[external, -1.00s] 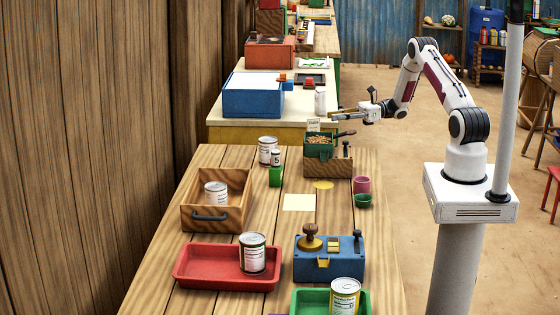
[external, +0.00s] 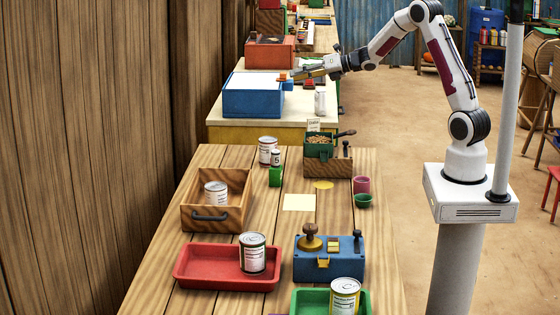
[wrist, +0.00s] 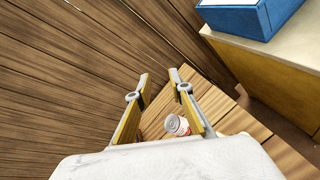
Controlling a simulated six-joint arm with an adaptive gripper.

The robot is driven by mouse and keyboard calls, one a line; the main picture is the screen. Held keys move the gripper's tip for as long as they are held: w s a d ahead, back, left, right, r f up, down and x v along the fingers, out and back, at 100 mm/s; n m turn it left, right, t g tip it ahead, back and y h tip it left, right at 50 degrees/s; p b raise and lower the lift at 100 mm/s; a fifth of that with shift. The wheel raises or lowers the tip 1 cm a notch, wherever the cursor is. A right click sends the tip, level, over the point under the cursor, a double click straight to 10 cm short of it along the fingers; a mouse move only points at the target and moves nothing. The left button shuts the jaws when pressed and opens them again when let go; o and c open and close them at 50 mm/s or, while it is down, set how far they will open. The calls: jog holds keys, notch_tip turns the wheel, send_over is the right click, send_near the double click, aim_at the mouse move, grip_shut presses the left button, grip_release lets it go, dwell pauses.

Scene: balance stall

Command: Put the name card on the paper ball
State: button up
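My gripper (external: 300,73) is up over the far table in the external view, near the right side of the blue box. In the wrist view its two yellow fingers (wrist: 161,76) stand apart with nothing between them. A small white card with dark marks (external: 313,125), which looks like the name card, stands upright by the green-topped wooden grinder (external: 328,160). It is well below and nearer than my gripper. I cannot make out a paper ball in either view. A flat pale yellow sheet (external: 299,202) lies on the near table.
The blue box (external: 252,100) has a white top and stands on the far table; it also shows in the wrist view (wrist: 235,18). A wooden drawer box (external: 240,218), red tray (external: 190,278), several cans and a blue stamp box (external: 345,268) crowd the near table.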

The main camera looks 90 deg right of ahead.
jog(key=s+a+r+m+g+h, duration=0.2)
jog(key=s+a+r+m, duration=0.25)
jog(key=a+m, duration=0.3)
jog(key=s+a+r+m+g+h, duration=0.1)
jog(key=s+a+r+m, duration=0.2)
jog(key=a+r+m, duration=0.35)
jog(key=s+a+f+m+g+y, duration=0.1)
jog(key=s+a+f+m+g, duration=0.1)
jog(key=s+a, duration=0.6)
jog(key=s+a+f+m+g+y, duration=0.2)
jog(key=s+a+f+m, duration=0.2)
jog(key=s+a+m, duration=0.2)
jog(key=s+a+f+m+g+y, duration=0.1)
jog(key=s+a+f+m+y, duration=0.1)
jog(key=s+a, duration=0.9)
jog(key=s+f+m, duration=0.1)
jog(key=m, duration=0.1)
jog(key=shift+s+f+m+g, duration=0.35)
jog(key=shift+f+m+g, duration=0.05)
